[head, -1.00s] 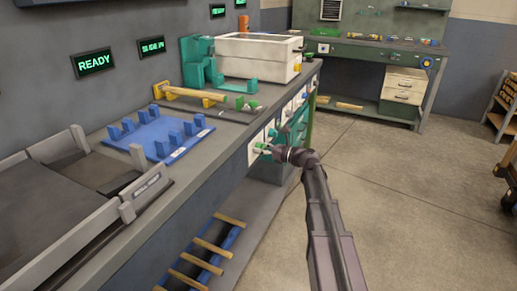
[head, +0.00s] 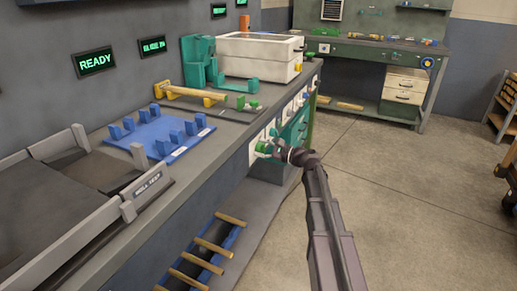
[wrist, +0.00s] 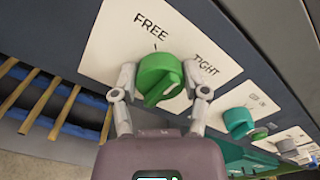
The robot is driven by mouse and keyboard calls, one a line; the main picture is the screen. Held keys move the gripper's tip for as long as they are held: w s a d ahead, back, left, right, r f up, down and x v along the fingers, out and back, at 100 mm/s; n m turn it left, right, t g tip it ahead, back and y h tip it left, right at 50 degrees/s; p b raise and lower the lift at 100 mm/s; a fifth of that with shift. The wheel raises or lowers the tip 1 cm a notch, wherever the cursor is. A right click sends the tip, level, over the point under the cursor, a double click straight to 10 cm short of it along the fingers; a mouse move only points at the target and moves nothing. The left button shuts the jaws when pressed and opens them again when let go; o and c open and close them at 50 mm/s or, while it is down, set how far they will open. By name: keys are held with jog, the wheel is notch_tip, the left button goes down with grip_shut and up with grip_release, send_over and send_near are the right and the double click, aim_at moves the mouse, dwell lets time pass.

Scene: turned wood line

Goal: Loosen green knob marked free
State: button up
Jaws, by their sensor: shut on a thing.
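The green knob (wrist: 160,78) sits on a white plate (wrist: 107,51) marked FREE at upper left and TIGHT at right. A short dark line on the plate lies just above the knob, below FREE. My gripper (wrist: 161,86) is shut on the knob, one finger on each side. In the head view the knob (head: 263,147) and my gripper (head: 270,148) are small, at the bench's front face. The knob's ridge runs slantwise, but its exact pointing is hard to tell.
A teal knob (wrist: 238,122) and a grey knob (wrist: 258,134) are to the right on the panel. Below the bench is a blue rack (head: 222,243) with several wooden rods. A blue fixture (head: 147,141) is on the bench top.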

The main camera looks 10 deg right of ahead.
jog(key=n, duration=0.4)
jog(key=shift+d+f+n, duration=0.1)
jog(key=shift+d+n, duration=0.05)
jog(key=shift+n, duration=0.15)
jog(key=n, duration=0.4)
jog(key=shift+f, duration=0.1)
jog(key=o, duration=1.1)
jog(key=shift+o, duration=0.2)
jog(key=shift+s, duration=0.15)
jog(key=v, duration=1.1)
jog(key=shift+s+d, duration=0.2)
jog(key=shift+d, duration=0.15)
